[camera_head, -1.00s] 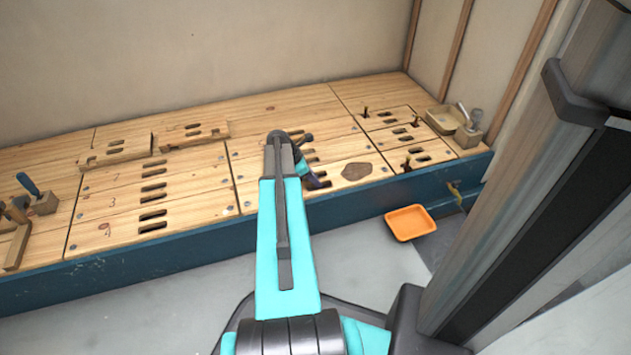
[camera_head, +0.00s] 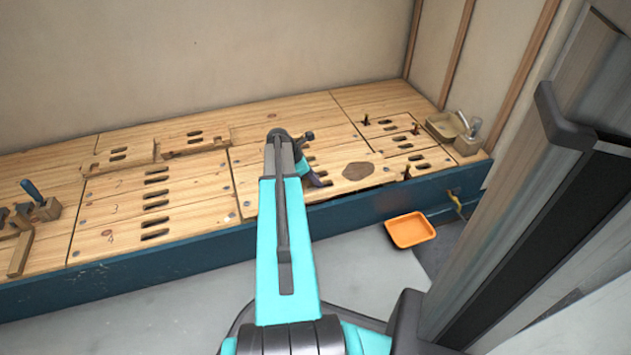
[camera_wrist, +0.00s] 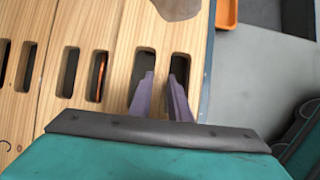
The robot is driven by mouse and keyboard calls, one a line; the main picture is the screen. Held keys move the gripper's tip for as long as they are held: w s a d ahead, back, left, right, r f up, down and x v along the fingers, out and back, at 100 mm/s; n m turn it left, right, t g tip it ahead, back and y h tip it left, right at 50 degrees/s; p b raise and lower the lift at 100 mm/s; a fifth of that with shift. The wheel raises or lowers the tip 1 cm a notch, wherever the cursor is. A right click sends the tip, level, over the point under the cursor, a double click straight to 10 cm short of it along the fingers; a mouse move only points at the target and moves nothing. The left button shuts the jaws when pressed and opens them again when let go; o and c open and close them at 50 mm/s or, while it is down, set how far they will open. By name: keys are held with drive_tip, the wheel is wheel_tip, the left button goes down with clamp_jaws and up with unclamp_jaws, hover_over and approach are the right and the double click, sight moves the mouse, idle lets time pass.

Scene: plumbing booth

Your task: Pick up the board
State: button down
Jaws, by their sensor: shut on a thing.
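The board (camera_head: 345,173) is a pale wooden plank with slots and a dark brown stain, at the front of the bench deck, right of my arm in the head view. In the wrist view the board (camera_wrist: 120,70) fills the left and middle, with the stain at the top. My gripper (camera_wrist: 160,76) has its two purple fingers in two neighbouring slots, shut on the wooden strip between them. In the head view my gripper (camera_head: 318,181) is partly hidden behind my arm. A dark gap shows along the board's front right edge, which looks slightly raised.
Other slotted boards (camera_head: 140,205) lie at the left, with two loose pieces (camera_head: 194,140) resting on them. Brass-coloured valve stems (camera_head: 407,172) stand right of the board. An orange tray (camera_head: 410,230) is on the floor. A copper-coloured pipe (camera_wrist: 99,76) shows through a slot.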

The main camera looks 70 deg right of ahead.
drive_tip(key=w+a+p, duration=0.1)
drive_tip(key=w+a, duration=0.1)
drive_tip(key=a, duration=0.3)
drive_tip(key=w+a+r+p, duration=0.1)
drive_tip(key=a+p, duration=0.1)
drive_tip(key=a, duration=0.3)
drive_tip(key=w+a+p, duration=0.2)
drive_tip(key=a, duration=0.3)
drive_tip(key=shift+w+r, duration=0.25)
drive_tip(key=shift+w, duration=0.1)
drive_tip(key=shift+s+d, duration=0.1)
idle(0.4)
